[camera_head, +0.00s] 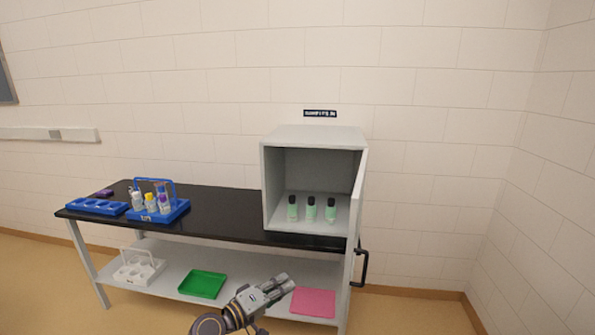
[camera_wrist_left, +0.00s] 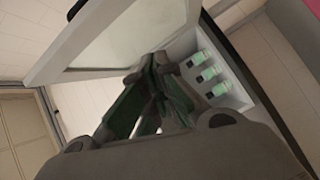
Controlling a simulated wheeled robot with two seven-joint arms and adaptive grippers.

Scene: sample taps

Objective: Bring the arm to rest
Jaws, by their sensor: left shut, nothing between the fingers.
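My left gripper (camera_head: 284,283) is in front of the bench at the height of the lower shelf, shut and empty, apart from everything. Its shut fingers also show in the left wrist view (camera_wrist_left: 158,95). Beyond it, a grey cabinet (camera_head: 314,136) stands on the right end of the black bench top with its door (camera_head: 357,201) swung open toward me. Three green bottles with black caps (camera_head: 311,209) stand in a row inside; they also show in the left wrist view (camera_wrist_left: 207,74). My right gripper is in neither view.
The black bench top (camera_head: 220,217) carries a blue carrier (camera_head: 176,211) with several bottles and a blue rack (camera_head: 97,207). The lower shelf holds a white carrier (camera_head: 139,268), a green tray (camera_head: 203,284) and a pink mat (camera_head: 313,302). The door handle (camera_head: 363,266) sticks out. Floor at right is clear.

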